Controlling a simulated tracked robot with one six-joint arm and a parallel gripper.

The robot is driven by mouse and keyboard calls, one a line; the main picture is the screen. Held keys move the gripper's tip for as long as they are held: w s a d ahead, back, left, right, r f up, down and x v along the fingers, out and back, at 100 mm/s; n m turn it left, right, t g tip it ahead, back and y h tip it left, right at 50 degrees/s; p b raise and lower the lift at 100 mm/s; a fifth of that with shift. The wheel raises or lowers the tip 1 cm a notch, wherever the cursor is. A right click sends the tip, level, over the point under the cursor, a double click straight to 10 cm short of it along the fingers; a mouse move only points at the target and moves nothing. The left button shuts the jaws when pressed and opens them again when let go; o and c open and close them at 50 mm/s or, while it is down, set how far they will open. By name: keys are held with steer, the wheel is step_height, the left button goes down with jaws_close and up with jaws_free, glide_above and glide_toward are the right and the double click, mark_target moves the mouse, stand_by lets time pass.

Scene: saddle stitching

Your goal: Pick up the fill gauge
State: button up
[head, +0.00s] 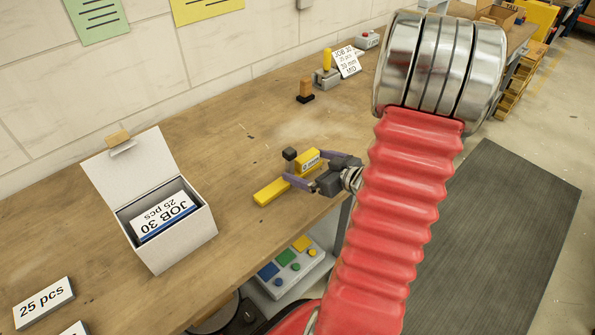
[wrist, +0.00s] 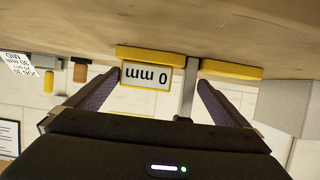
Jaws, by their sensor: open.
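The fill gauge (head: 308,158) lies on the wooden bench near its front edge. It has a yellow body with a small display, a long yellow bar and a dark block at its far side. In the wrist view the gauge (wrist: 147,74) shows upside down, its display reading "0 mm", with a grey bar (wrist: 189,85) beside it. My gripper (head: 305,168) is open, with its purple-grey fingers on either side of the yellow body. In the wrist view the gripper (wrist: 160,79) has the display and grey bar between its fingers. I cannot tell whether the fingers touch it.
An open white box (head: 178,245) holding a JOB 30 stack stands to the left. A 25 pcs block (head: 43,303) lies at the lower left. A stamp (head: 305,91), a yellow-handled tool (head: 327,72) and a job card (head: 346,62) stand behind. A button panel (head: 291,268) is below the bench edge.

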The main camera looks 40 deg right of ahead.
mark_target(296, 160)
steer(key=shift+w+f, duration=0.15)
steer(key=shift+w, duration=0.25)
steer(key=shift+w, duration=0.15)
steer(key=shift+x, duration=2.5)
steer(key=shift+d, duration=0.1)
steer(key=shift+c, duration=0.4)
steer(key=c, duration=0.9)
